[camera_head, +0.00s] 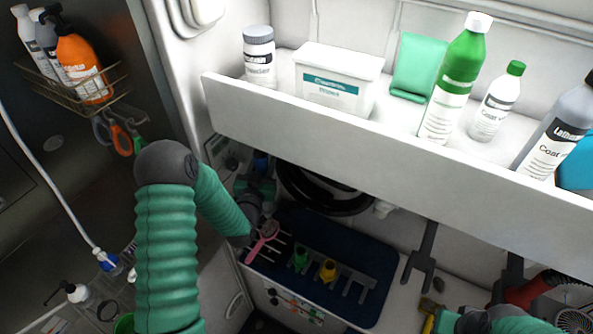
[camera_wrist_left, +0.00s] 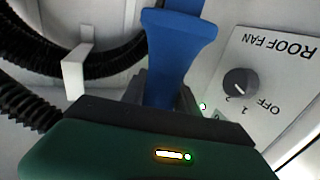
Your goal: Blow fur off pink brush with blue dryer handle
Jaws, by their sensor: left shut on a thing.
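The pink brush (camera_head: 264,240) lies on the dark blue mat (camera_head: 375,248), at its left end, bristle side not clear. My left gripper (camera_head: 260,182) is above and behind the brush, near the wall. It is shut on the blue dryer handle (camera_wrist_left: 178,62), which stands up between its fingers in the left wrist view. Only a small bit of the blue handle (camera_head: 261,161) shows in the head view. Any fur on the brush is too small to tell. My right gripper (camera_head: 437,322) is at the bottom edge, and its jaws are unclear.
A white shelf (camera_head: 400,160) with bottles overhangs the work area. A black hose (camera_head: 325,195) coils behind the mat. Green (camera_head: 300,258) and yellow (camera_head: 328,270) pieces sit in the mat's rack. A roof fan knob (camera_wrist_left: 240,82) is beside the blue handle. A red dryer (camera_head: 530,288) lies at right.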

